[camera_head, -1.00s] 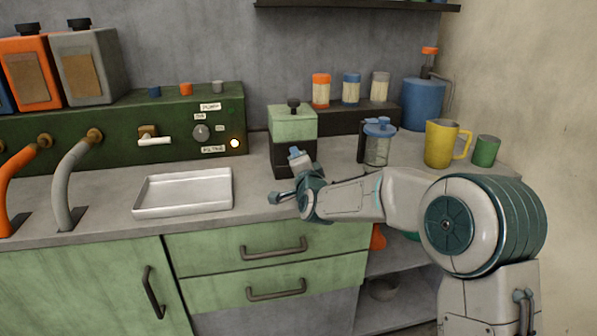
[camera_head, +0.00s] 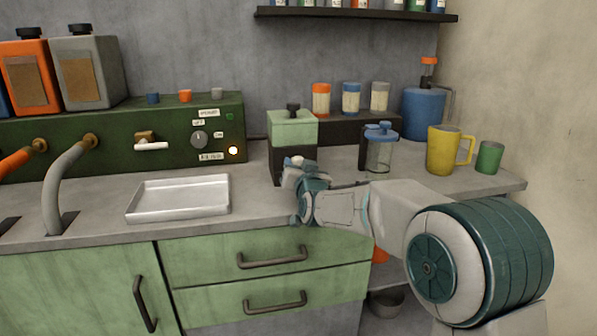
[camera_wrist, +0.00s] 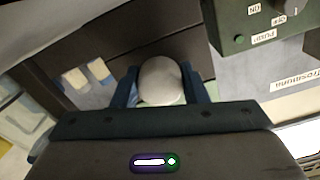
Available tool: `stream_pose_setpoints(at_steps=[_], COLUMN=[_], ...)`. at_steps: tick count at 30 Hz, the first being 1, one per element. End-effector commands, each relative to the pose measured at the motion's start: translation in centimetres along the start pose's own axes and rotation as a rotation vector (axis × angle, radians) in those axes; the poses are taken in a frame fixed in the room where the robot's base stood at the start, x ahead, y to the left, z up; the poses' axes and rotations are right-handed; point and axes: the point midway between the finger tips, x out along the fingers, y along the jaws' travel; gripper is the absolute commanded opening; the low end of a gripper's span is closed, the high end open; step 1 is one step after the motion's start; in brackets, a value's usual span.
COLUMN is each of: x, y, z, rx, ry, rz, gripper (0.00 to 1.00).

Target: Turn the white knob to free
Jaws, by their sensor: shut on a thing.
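A white rounded knob (camera_wrist: 160,80) sits between the two blue fingers of my gripper (camera_wrist: 162,88) in the wrist view. The fingers are shut on its sides. In the head view my gripper (camera_head: 295,168) is at the front of the dark base of a green-topped box (camera_head: 292,128), and a small pale part of the knob (camera_head: 293,161) shows there. The fingers and hand hide most of the knob, and I cannot read any marking for its position.
A green panel (camera_head: 95,140) with a grey dial (camera_head: 198,139), white lever and lit lamp stands to the left. A metal tray (camera_head: 180,210) lies on the counter. A blue-lidded jar (camera_head: 380,155) and yellow mug (camera_head: 440,150) stand to the right.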

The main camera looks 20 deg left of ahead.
Motion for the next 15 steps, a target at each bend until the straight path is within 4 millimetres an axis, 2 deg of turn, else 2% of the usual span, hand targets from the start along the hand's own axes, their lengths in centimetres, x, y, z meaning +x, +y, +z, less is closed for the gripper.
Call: stream_pose_setpoints(at_steps=[15], x=[0.0], y=[-0.02], z=[0.08], rx=[-0.412], ry=[0.0], rz=[-0.001], gripper=[0.17])
